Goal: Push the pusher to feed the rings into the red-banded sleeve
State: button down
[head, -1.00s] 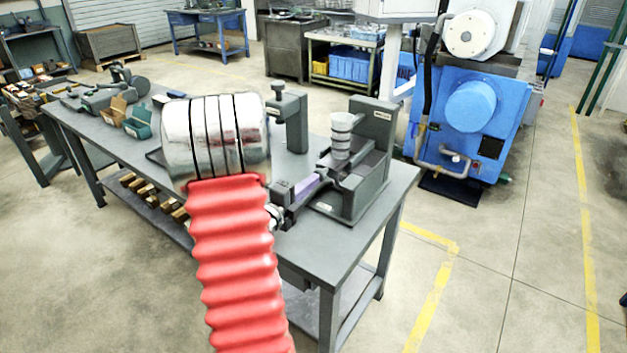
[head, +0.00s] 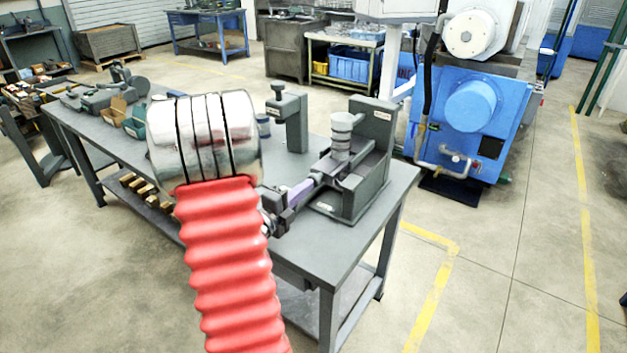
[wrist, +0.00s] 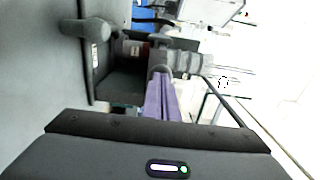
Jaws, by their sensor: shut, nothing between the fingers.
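The ring grinder (head: 370,180) is a dark grey fixture on the bench's right end. A stack of pale metal rings (head: 341,138) stands upright in it. In the wrist view the stack (wrist: 188,62) appears on its side. My gripper (head: 313,182) is shut and empty, its purple fingers pointing at the grinder's near end. In the wrist view the fingertips (wrist: 160,76) are at the rounded grey end of the pusher (wrist: 160,69); contact is hard to tell. A small reddish patch shows beyond, but I cannot make out the sleeve clearly.
Bins and tools lie on the left of the bench (head: 320,262).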

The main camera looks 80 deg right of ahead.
jog(key=v, duration=0.4)
jog(key=shift+w+a, duration=0.15)
jog(key=shift+a, duration=0.2)
dwell(0.4)
jog(key=shift+a, duration=0.1)
dwell(0.7)
jog(key=w+a+r+m+t+y, duration=0.2)
jog(key=w+a+m+t+y, duration=0.2)
jog(key=a+m, duration=0.6)
jog(key=w+a+r+m+t+y, duration=0.3)
jog(key=w+a+m+y, duration=0.4)
jog(key=a, duration=1.8)
jog(key=w+a+r+m+t+y, duration=0.2)
jog(key=w+a+m+t+y, duration=0.3)
jog(key=a+m, duration=0.9)
jog(key=a, duration=0.4)
jog(key=shift+w+r+t+y, duration=0.3)
jog(key=shift+r, duration=0.1)
